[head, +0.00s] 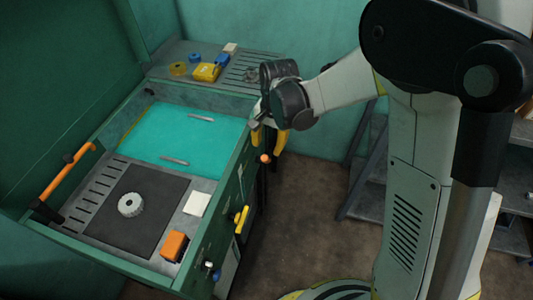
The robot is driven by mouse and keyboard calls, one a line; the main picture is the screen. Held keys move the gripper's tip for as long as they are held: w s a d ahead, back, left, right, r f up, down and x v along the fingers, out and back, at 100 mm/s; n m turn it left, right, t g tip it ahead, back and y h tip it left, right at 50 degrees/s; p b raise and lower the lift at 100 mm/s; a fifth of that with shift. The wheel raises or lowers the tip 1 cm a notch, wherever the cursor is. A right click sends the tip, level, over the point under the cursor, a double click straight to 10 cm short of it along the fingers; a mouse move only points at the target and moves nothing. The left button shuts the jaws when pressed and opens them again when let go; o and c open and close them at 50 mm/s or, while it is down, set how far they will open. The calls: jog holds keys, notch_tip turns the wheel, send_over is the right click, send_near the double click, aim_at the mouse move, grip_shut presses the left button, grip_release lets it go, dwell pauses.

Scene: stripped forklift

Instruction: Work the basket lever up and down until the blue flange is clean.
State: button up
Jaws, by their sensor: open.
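The washer's basin holds teal liquid (185,137), with two pale grey bars (201,118) showing at its surface. No flange can be made out in the liquid. An orange knob (265,158) on a dark rod stands at the basin's right outer side; it looks like the basket lever. My gripper (267,141) is open, its two yellow fingers pointing down just above and around the knob's top. I cannot tell whether they touch it. A small blue ring (195,57) and a blue piece (222,60) lie on the rear shelf; I cannot tell whether either is the flange.
A yellow block (206,72) and a yellow ring (178,68) lie on the rear shelf. A grey gear (130,204) sits on the dark mat in front. Also there are an orange box (174,245), a yellow handle (241,219) and an orange bar (68,171).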

aim_at(266, 158)
jog(key=f+b, duration=0.1)
jog(key=f, duration=0.4)
jog(key=f+b, duration=0.1)
jog(key=f, duration=0.1)
jog(key=shift+w+a+f+b, duration=0.25)
jog(key=shift+a+f+b, duration=0.05)
jog(key=shift+f, duration=0.05)
grip_shut()
